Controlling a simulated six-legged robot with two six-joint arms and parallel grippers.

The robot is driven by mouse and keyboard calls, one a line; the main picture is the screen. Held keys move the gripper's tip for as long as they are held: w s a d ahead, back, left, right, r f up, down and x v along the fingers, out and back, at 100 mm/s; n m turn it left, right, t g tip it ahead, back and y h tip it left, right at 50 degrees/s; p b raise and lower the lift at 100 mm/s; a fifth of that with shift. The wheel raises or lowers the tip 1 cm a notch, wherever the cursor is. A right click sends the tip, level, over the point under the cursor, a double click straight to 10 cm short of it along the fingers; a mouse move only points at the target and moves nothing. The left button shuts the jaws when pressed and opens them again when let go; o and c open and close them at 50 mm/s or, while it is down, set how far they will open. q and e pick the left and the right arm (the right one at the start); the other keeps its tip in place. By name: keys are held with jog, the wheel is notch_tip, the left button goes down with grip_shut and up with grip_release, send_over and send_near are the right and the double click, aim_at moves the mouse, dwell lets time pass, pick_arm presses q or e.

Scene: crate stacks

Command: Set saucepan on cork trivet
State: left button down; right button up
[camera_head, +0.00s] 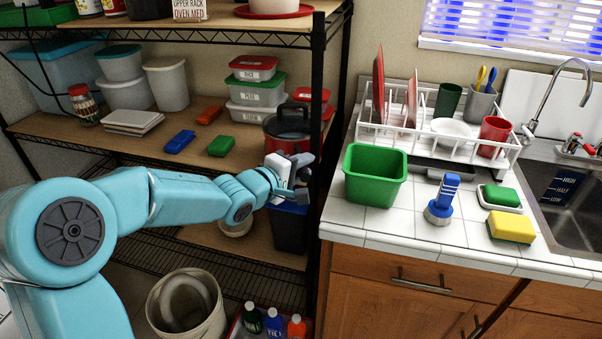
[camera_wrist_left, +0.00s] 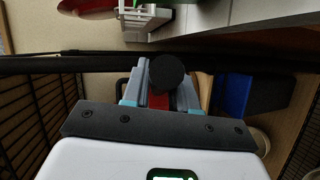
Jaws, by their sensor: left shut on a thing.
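The red saucepan (camera_head: 287,145) with a dark top stands out at the right end of the middle shelf, close to the black rack post. My left gripper (camera_head: 300,165) is just in front of it and shut on it, apparently at its handle. In the left wrist view a round black handle end (camera_wrist_left: 167,75) and a strip of red show at the left fingers (camera_wrist_left: 160,98). The gripper hides part of the pan, so I cannot tell whether it touches the shelf. I cannot make out a cork trivet. My right gripper is not in view.
The black rack post (camera_head: 317,120) stands right beside the pan. On the tiled counter (camera_head: 385,222) are a green bin (camera_head: 375,175), a brush (camera_head: 443,200) and a dish rack (camera_head: 455,140).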

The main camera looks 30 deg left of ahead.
pick_arm(q)
jog(key=shift+w+a+f, duration=0.1)
jog(key=shift+w+f, duration=0.05)
jog(key=shift+f, duration=0.05)
jog(key=shift+s+r, duration=0.2)
jog(key=shift+s, duration=0.05)
jog(key=shift+w+f, duration=0.1)
jog(key=shift+f, duration=0.1)
jog(key=c, duration=0.9)
grip_release()
jog(key=shift+f, duration=0.15)
